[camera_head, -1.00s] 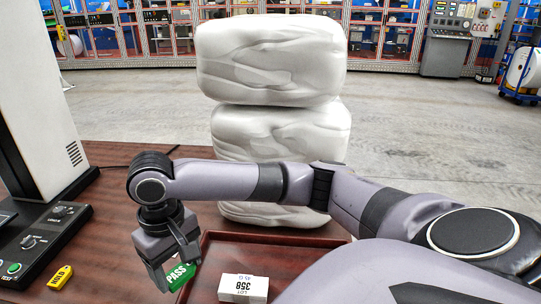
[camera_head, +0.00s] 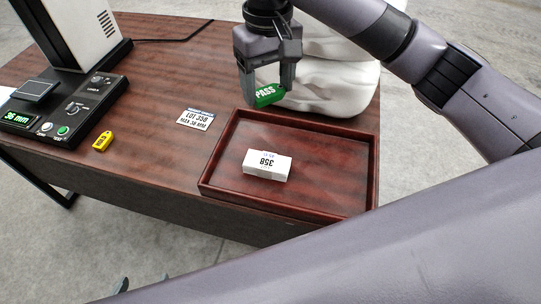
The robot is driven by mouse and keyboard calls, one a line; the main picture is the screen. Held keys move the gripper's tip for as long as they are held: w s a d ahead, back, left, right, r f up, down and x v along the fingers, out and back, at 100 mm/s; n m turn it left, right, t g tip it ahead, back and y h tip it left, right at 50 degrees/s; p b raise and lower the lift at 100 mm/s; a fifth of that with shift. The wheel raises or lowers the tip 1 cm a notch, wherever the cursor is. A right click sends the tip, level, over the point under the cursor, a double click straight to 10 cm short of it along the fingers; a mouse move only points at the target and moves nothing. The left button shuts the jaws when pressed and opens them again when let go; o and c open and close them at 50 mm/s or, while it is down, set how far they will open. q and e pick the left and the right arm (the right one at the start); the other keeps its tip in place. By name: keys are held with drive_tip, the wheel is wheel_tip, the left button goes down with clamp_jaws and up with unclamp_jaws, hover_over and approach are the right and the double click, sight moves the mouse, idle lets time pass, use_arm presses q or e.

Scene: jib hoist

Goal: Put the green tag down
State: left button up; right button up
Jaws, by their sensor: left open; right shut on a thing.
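The green tag (camera_head: 268,96), marked PASS, is held between the fingers of my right gripper (camera_head: 267,88). In the head view it appears just above the back rim of the wooden tray (camera_head: 215,165), in front of the white wrapped stack; it looks clear of the table. Inside the tray lies a white box (camera_head: 267,165) labelled 358. My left gripper (camera_head: 143,283) is open; only its fingertips show low at the left, below the table's front edge.
A yellow tag (camera_head: 103,141) lies beside the tester with a black control panel (camera_head: 75,110). A printed lot card (camera_head: 195,119) lies left of the tray. White wrapped bales (camera_head: 335,85) stand behind the tray. Bare tabletop (camera_head: 185,75) lies at the back left.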

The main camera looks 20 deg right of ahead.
sight(267, 161)
drive_tip(key=shift+a+f, duration=0.2)
wheel_tip(267, 161, down, 19)
drive_tip(key=shift+f+b, duration=0.1)
drive_tip(key=shift+b, duration=0.35)
drive_tip(key=o, duration=1)
drive_tip(key=shift+f, duration=0.1)
wheel_tip(267, 161, up, 12)
drive_tip(key=shift+r, duration=0.2)
